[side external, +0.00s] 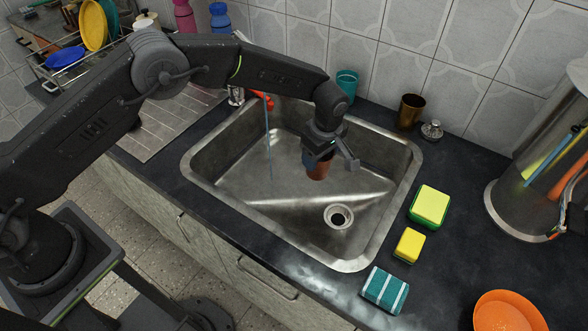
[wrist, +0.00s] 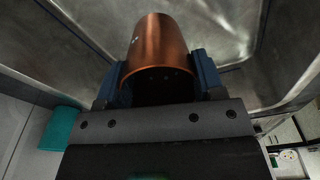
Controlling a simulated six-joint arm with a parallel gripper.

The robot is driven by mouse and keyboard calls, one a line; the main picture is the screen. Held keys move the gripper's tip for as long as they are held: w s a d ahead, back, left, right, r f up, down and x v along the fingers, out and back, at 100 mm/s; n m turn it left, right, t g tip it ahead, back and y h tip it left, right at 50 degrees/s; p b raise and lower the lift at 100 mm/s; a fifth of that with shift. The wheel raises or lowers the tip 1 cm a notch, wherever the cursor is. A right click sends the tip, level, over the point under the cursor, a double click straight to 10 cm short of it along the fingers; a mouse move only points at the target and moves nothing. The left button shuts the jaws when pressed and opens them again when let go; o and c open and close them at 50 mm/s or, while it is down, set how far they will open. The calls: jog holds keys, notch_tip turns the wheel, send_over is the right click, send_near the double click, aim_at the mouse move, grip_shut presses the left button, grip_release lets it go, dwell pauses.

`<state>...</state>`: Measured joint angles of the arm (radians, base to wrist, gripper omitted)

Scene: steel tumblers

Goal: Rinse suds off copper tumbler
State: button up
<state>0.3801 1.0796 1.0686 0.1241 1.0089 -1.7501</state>
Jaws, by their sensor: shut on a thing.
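The copper tumbler (side external: 320,169) is inside the steel sink (side external: 235,200). My gripper (side external: 322,160) is shut on it, with a finger on each side. In the wrist view the copper tumbler (wrist: 162,50) lies between the blue fingers of my gripper (wrist: 158,82). Its outer wall looks smooth and shiny there; I cannot make out suds on it. A thin blue stream of water (side external: 268,140) falls from the red-tipped tap (side external: 262,100) into the sink, to the left of the tumbler and apart from it.
The drain (side external: 338,216) is at the sink's front right. A teal tumbler (side external: 347,82), a brass-coloured tumbler (side external: 410,112) and a steel stopper (side external: 432,130) stand behind the sink. Sponges (side external: 430,205) and an orange bowl (side external: 508,312) lie to the right. A dish rack (side external: 70,60) is at the back left.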

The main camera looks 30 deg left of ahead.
aim_at(324, 177)
jog(key=w+d+f+n+h, duration=0.1)
jog(key=d+f+n, duration=0.5)
jog(key=f, duration=0.1)
jog(key=shift+f+g, duration=0.2)
jog(key=shift+g, duration=0.2)
jog(key=shift+r+h, duration=0.1)
jog(key=shift+h, duration=0.2)
jog(key=shift+s+a+r+t+h, duration=0.15)
jog(key=shift+a+r+h, duration=0.05)
jog(key=shift+a+h, duration=0.4)
jog(key=shift+s+a+r+t+h, duration=0.15)
jog(key=shift+a+r+t+h, duration=0.1)
jog(key=shift+a+h, duration=0.4)
jog(key=shift+s+a+r+t+h, duration=0.1)
jog(key=shift+s+a+r+h, duration=0.1)
jog(key=shift+a+h, duration=0.4)
jog(key=shift+s+a+r+t+h, duration=0.15)
jog(key=shift+a+r+t+h, duration=0.1)
jog(key=shift+a+h, duration=0.55)
jog(key=shift+s+a+r+t+h, duration=0.2)
jog(key=shift+a+h, duration=0.25)
jog(key=shift+h, duration=0.5)
jog(key=shift+a+r+h, duration=0.15)
jog(key=shift+r+h, duration=0.1)
jog(key=shift+h, duration=0.25)
jog(key=shift+a+r+h, duration=0.1)
jog(key=shift+h, duration=0.3)
